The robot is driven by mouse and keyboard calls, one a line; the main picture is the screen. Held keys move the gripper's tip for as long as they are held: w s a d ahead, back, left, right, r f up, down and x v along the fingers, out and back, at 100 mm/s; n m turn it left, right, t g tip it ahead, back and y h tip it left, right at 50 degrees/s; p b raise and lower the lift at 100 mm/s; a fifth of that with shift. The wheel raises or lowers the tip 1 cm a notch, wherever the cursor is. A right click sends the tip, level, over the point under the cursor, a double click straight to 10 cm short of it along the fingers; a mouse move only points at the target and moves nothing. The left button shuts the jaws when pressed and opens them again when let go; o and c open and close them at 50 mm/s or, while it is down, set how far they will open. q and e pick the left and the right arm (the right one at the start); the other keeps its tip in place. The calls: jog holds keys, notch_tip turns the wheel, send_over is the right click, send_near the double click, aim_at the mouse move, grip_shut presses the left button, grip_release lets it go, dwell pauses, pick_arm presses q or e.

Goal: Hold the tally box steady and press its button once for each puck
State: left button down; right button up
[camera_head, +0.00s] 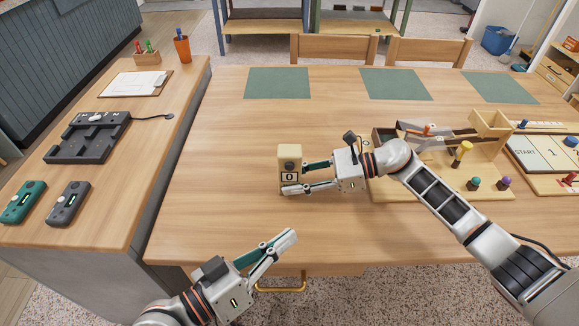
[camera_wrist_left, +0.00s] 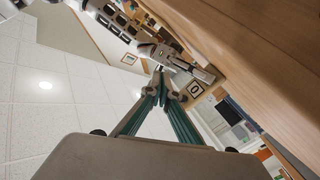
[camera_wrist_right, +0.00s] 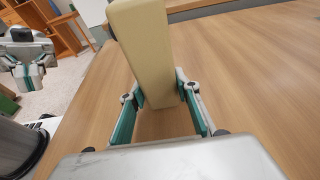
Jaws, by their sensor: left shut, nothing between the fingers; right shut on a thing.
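The tally box (camera_head: 289,157) is a small upright cream box on the wooden table, with a dark round button (camera_head: 290,165) above a display that reads 0. My right gripper (camera_head: 291,178) is shut on its lower part from the right. In the right wrist view the box (camera_wrist_right: 146,50) stands between the two fingers. My left gripper (camera_head: 287,240) is shut and empty, near the table's front edge and apart from the box. The left wrist view shows its closed fingertips (camera_wrist_left: 162,75) with the box's display face (camera_wrist_left: 195,89) beyond. I cannot pick out any pucks for certain.
A wooden game tray (camera_head: 440,189) with coloured knobs lies right of the box, under my right arm. A START board (camera_head: 540,153) is beyond it. Green mats (camera_head: 278,83) lie at the back. A side counter at left holds a black tray (camera_head: 88,136). Table left of the box is clear.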

aim_at(290, 166)
pick_arm(q)
jog(key=w+r+n, duration=0.1)
jog(key=n, duration=0.1)
jog(key=w+r+n+t, duration=0.1)
jog(key=w+r+n, duration=0.1)
jog(key=shift+w+d+h, duration=0.15)
jog(key=shift+d+h, duration=0.05)
jog(key=shift+h, duration=0.1)
jog(key=w, duration=0.8)
jog(key=shift+w, duration=0.4)
jog(key=shift+w, duration=0.1)
dwell(1.1)
jog(key=shift+w, duration=0.3)
jog(key=shift+w, duration=0.55)
dwell(0.7)
jog(key=shift+s, duration=0.95)
